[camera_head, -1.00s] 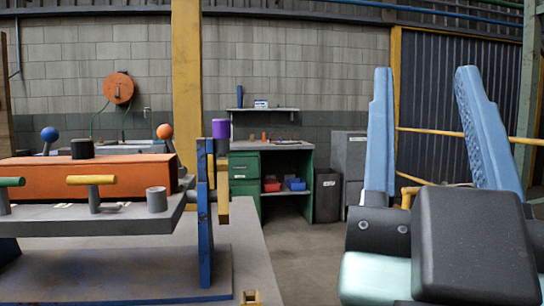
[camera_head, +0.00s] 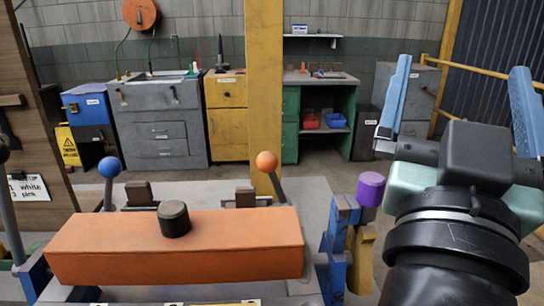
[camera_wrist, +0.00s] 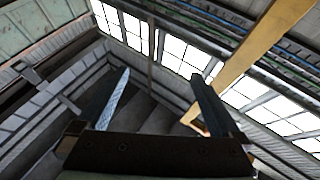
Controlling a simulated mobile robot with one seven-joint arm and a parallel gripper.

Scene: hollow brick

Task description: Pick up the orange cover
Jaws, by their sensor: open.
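The orange cover (camera_head: 110,248) is a long orange block with a dark round knob (camera_head: 174,219) on top. It sits on the grey workbench at the lower left of the head view. My gripper (camera_head: 458,100) is at the right of the head view, raised, with its two blue fingers spread apart and pointing up. Nothing is between them. It is well to the right of the cover and apart from it. In the wrist view my gripper (camera_wrist: 160,95) also shows open, facing the windows and roof; the cover is not in that view.
A blue-ball lever (camera_head: 109,167) and an orange-ball lever (camera_head: 266,161) stand behind the cover. A purple-topped blue lever (camera_head: 370,189) stands between the cover and my arm. A yellow post (camera_head: 265,90) rises behind the bench. Cabinets line the back wall.

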